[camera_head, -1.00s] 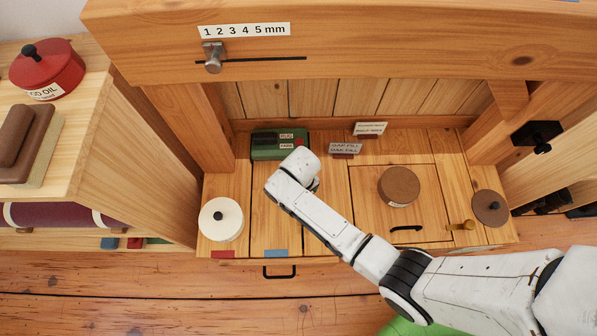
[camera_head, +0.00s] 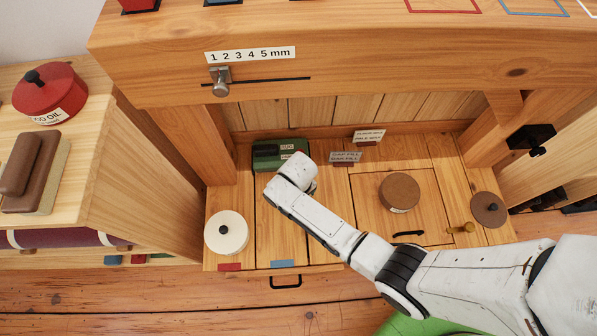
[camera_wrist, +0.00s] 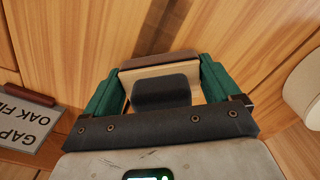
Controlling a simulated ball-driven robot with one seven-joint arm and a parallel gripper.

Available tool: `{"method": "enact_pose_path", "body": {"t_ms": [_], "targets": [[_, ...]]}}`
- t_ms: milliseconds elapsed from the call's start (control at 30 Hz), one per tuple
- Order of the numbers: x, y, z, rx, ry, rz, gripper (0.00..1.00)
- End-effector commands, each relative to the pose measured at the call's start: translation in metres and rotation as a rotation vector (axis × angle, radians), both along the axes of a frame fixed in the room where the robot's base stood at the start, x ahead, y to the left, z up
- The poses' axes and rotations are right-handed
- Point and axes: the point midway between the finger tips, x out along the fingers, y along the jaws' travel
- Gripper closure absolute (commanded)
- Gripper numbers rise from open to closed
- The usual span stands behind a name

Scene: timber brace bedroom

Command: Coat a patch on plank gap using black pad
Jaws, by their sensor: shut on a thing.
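In the wrist view, my gripper (camera_wrist: 160,68) has green fingers shut on the black pad (camera_wrist: 162,92), a black-gripped block with a cream layer and a brown far edge. Planks lie behind and beyond the pad; whether it touches them I cannot tell. A dark, soft-edged streak (camera_wrist: 178,20) runs along the wood just beyond the pad; gap, coating or shadow is unclear. Thin dark seams (camera_head: 255,225) run between the planks there.
Small placards (camera_head: 345,158) stand at the back. A thick beam (camera_head: 350,70) spans above the back.

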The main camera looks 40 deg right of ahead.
Motion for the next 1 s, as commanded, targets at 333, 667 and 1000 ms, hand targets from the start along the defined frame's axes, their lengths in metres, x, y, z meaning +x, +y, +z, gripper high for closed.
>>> {"method": "enact_pose_path", "body": {"t_ms": [333,667,1000], "targets": [[0.004,-0.003,0.044,0.0,-0.002,0.0,0.34],[0.007,-0.005,0.073,0.0,-0.001,-0.001,0.34],[0.008,-0.006,0.08,0.0,-0.001,-0.001,0.34]]}}
